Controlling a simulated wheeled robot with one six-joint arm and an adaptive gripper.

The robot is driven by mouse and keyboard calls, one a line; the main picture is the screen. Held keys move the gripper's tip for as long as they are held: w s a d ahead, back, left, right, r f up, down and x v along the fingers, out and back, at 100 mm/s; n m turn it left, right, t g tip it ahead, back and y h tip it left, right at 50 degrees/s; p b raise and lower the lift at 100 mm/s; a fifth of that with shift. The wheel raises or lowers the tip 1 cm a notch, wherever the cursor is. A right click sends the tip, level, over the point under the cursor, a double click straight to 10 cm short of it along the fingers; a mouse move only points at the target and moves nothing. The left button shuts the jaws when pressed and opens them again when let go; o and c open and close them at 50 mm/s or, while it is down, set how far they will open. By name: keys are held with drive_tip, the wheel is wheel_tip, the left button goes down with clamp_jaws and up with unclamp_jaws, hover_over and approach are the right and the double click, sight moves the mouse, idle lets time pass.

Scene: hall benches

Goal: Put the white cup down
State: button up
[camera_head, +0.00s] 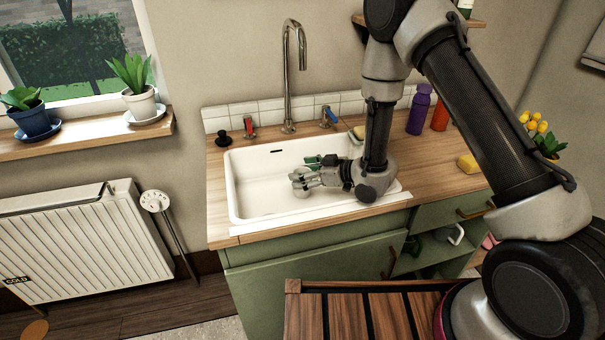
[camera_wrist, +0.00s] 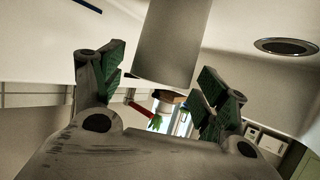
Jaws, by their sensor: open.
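The white cup (camera_head: 299,183) is in the white sink (camera_head: 262,205), near the middle of the basin. It shows as a pale grey cylinder (camera_wrist: 172,42) in the wrist view, just ahead of my fingers. My gripper (camera_head: 310,174) is low in the basin, reaching in from the right. In the wrist view my gripper (camera_wrist: 163,75) is open, with a green-padded finger on either side of the cup. A gap shows on the left of the cup; contact on the right cannot be told. The cup's far side is hidden.
A tall tap (camera_head: 290,75) stands behind the sink. The sink's drain (camera_wrist: 285,47) shows in the wrist view.

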drive_tip(key=v, duration=1.1)
drive_tip(key=shift+d, duration=0.1)
